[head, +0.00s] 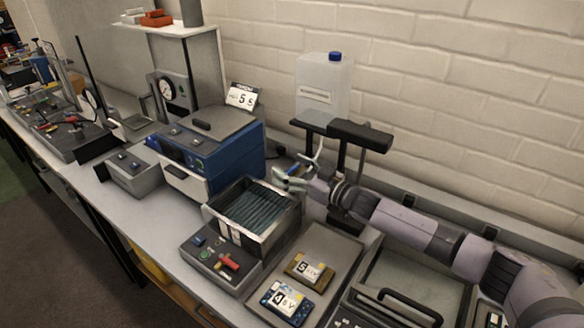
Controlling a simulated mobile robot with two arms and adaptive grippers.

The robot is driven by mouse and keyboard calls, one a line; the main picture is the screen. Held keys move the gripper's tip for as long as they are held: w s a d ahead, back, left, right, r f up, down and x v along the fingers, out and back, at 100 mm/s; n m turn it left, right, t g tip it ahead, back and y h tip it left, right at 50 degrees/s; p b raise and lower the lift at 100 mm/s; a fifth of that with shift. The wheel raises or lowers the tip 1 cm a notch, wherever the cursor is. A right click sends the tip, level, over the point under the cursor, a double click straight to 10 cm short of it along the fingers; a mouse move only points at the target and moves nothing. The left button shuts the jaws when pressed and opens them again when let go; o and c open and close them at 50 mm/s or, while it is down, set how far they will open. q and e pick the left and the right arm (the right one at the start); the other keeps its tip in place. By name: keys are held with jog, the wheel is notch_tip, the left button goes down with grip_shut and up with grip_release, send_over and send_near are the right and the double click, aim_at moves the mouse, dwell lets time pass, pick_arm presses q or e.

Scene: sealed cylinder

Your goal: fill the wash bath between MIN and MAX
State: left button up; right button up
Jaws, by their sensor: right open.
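The wash bath (282,236) is an open metal tank in the middle of the bench. Dark ribbed lines show inside it; I cannot make out a liquid level or MIN and MAX marks. A translucent container (324,82) with a blue cap stands on a raised black stand behind it. A thin pale spout or lever (319,154) shows below the stand. My right gripper (279,180) is open at the bath's back edge, just below and left of that spout; whether it touches anything is unclear. My left gripper is out of view.
A blue machine (228,160) stands behind left. A brick wall closes the back.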

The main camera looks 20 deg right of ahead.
jog(key=c, duration=1.2)
jog(key=shift+d+n+g+y, duration=0.1)
jog(key=shift+n+g+y, duration=0.55)
jog(key=shift+y, duration=0.25)
jog(key=o, duration=1.2)
jog(key=v, duration=1.2)
